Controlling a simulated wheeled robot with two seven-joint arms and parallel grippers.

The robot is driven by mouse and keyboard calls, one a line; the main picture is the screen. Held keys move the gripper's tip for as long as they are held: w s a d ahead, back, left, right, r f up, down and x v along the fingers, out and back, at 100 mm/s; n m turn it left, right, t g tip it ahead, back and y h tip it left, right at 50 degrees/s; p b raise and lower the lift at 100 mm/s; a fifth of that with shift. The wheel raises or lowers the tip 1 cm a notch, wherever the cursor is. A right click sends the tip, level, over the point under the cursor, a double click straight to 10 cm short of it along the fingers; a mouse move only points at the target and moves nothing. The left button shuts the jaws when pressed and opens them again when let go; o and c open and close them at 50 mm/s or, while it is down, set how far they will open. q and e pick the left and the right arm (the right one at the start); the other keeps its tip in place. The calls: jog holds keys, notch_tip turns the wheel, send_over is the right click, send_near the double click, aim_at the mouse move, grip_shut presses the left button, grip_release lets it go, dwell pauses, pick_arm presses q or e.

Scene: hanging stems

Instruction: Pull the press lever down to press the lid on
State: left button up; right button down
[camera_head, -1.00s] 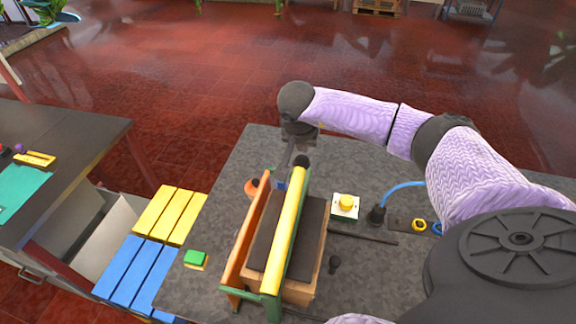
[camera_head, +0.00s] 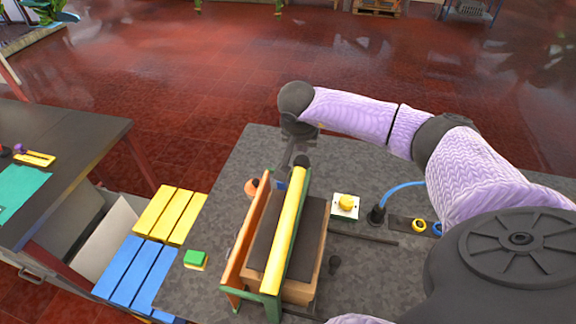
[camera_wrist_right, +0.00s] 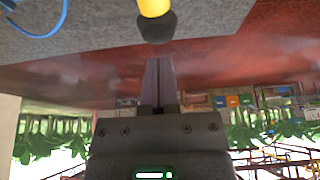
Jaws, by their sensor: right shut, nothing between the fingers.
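The press lever (camera_head: 284,233) is a long yellow bar with a black knob (camera_head: 302,160) at its far end. It lies along the top of the press, a wooden and green frame (camera_head: 304,278) with an orange side board (camera_head: 250,243). My right gripper (camera_head: 286,168) is shut and empty, fingers pointing down just left of the knob. In the right wrist view the knob (camera_wrist_right: 157,27) sits just beyond the shut fingertips (camera_wrist_right: 158,60); I cannot tell whether they touch. No lid can be made out. My left gripper is out of view.
A green block (camera_head: 195,258) lies to the left, near yellow and blue slats (camera_head: 170,215).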

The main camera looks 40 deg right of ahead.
aim_at(301, 160)
jog(key=shift+f, duration=0.2)
dwell(0.5)
jog(key=shift+f+b, duration=1.9)
jog(key=shift+f, duration=0.1)
jog(key=shift+f+b, duration=1.65)
jog(key=shift+f, duration=0.15)
dwell(3.5)
